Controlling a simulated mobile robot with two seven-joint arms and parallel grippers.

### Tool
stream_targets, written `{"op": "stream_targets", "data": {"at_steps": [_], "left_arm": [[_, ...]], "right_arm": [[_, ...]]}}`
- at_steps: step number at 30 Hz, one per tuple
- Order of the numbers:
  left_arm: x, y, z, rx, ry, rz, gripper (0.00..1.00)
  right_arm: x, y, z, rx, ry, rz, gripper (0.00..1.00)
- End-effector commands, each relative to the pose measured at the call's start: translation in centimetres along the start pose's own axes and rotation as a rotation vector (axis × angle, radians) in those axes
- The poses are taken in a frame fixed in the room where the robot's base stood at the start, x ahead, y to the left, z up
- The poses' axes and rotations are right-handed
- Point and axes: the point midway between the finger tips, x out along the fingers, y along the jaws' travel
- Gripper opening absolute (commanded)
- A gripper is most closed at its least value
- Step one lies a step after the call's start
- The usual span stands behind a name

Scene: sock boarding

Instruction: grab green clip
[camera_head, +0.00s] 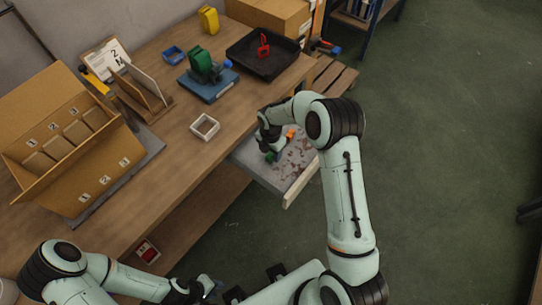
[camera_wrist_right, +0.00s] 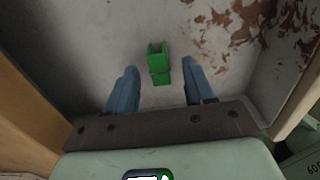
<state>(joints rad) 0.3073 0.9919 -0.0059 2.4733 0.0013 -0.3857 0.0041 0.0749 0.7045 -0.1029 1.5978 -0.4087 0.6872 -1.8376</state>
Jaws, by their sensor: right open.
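The green clip (camera_wrist_right: 159,63) lies on the worn grey floor of the open drawer (camera_head: 257,172). In the head view the green clip (camera_head: 271,156) shows just below my right gripper (camera_head: 268,150). In the right wrist view my right gripper (camera_wrist_right: 158,75) is open, with one blue finger on each side of the clip. Neither finger visibly touches it, and the height gap is hard to judge. My left gripper (camera_head: 209,288) is low at the bottom of the head view, away from the drawer; its jaws are too small to read.
The drawer walls stand close around my right gripper. On the table are a white square frame (camera_head: 205,127), a green object on a blue base (camera_head: 208,84), a black tray (camera_head: 262,68) and a cardboard box (camera_head: 65,190).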

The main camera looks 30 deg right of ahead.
Motion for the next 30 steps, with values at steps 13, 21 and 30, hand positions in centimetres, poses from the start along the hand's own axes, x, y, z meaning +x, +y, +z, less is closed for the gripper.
{"op": "stream_targets", "data": {"at_steps": [13, 21, 30], "left_arm": [[-0.1, 0.1, -0.1, 0.000, 0.001, 0.000, 0.31], [-0.1, 0.1, -0.1, 0.000, 0.001, 0.000, 0.31], [-0.1, 0.1, -0.1, 0.000, 0.001, 0.000, 0.31]], "right_arm": [[2.4, 0.0, 0.0, 0.001, 0.000, 0.001, 0.53], [2.4, 0.0, 0.0, 0.001, 0.000, 0.001, 0.00], [2.0, 0.0, 0.0, 0.001, 0.000, 0.001, 0.00]]}}
